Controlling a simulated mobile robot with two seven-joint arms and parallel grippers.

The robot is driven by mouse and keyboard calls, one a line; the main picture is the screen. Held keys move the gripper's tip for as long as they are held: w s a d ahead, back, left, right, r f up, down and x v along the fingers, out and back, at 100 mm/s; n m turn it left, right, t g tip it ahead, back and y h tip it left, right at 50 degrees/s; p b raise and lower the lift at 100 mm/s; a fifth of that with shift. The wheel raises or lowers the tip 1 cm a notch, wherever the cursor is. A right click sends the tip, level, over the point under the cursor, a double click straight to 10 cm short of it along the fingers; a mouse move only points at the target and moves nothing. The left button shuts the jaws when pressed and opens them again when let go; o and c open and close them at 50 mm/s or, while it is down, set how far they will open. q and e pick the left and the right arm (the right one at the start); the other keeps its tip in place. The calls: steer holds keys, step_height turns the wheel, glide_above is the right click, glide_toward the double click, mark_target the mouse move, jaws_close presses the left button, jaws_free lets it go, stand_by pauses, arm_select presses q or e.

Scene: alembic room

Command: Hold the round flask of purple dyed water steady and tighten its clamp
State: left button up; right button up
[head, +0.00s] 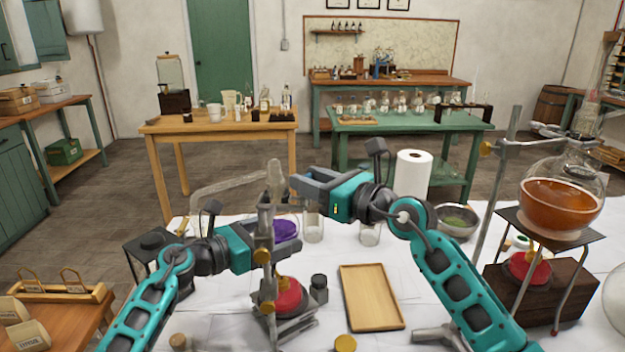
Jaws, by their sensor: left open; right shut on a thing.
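The round flask of purple dyed water (287,230) is left of centre on the white-covered table, above a burner with a red base (287,297). Its lower part is partly hidden behind my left gripper and the stand. A grey, frosted-looking neck piece (276,172) rises above it. My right gripper (292,183) is shut at this neck; its exact contact is hard to see. My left gripper (262,240) is open, lower down at the stand rod and clamp, close to a brass knob (262,256). Whether its fingers touch the knob cannot be told.
A wooden tray (371,297) lies front centre, with a small dark jar (318,288) left of it. A paper towel roll (411,174) and a metal bowl (455,222) stand behind my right arm. A large flask of orange liquid (560,205) stands on a tripod at right.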

steer(key=m+t+h, duration=0.2)
steer(key=h, duration=0.1)
steer(key=shift+s+a, duration=0.15)
steer(key=shift+a, duration=0.1)
steer(key=shift+m+t+h, duration=0.4)
steer(key=shift+m, duration=0.1)
steer(key=o, duration=1)
steer(key=shift+o, duration=0.2)
steer(key=shift+d, duration=0.1)
steer(key=v, duration=1.2)
